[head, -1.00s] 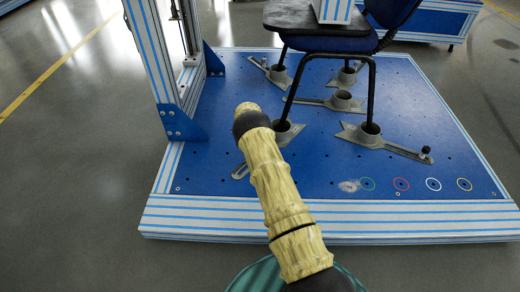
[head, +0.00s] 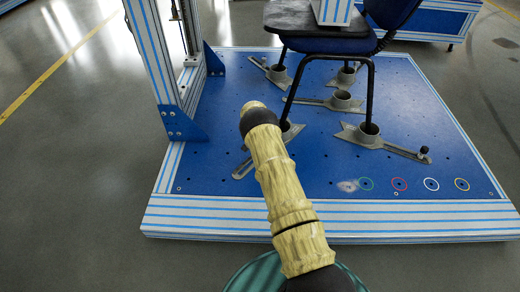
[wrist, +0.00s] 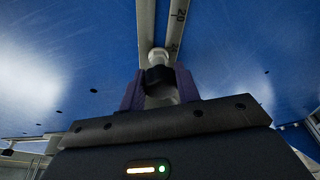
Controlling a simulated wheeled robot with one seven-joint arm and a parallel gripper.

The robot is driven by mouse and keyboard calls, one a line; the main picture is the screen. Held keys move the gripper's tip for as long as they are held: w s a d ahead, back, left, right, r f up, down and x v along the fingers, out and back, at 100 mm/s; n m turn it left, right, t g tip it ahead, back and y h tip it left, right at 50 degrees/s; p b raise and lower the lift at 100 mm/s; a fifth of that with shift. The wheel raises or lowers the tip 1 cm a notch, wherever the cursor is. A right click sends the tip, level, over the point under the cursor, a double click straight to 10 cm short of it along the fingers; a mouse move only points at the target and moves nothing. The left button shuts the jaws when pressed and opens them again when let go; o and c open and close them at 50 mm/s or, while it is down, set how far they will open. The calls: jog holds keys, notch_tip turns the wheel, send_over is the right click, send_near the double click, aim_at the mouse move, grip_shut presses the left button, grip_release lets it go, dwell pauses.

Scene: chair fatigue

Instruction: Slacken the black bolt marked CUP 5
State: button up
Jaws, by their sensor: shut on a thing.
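A black bolt head (wrist: 159,76) stands between the purple fingers of my gripper (wrist: 158,90) in the wrist view. My gripper is shut on it. No CUP 5 marking can be read. In the head view my arm hides the gripper and this bolt. Part of a slotted bar (head: 242,170) shows left of my arm, by the front left chair leg.
A blue base plate (head: 225,100) carries several grey cups around the chair legs (head: 370,90). Another black knob (head: 424,150) stands on the front right bar. A striped post (head: 150,50) rises at the left. Coloured rings mark the plate's front right.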

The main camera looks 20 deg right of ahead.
jog(key=shift+d+r+n+p, duration=0.1)
jog(key=shift+n+p, duration=0.25)
jog(key=shift+n, duration=0.15)
jog(key=o, duration=0.6)
jog(key=p+v, duration=0.9)
jog(key=v, duration=0.8)
jog(key=shift+s, duration=0.25)
jog(key=shift+d+r, duration=0.1)
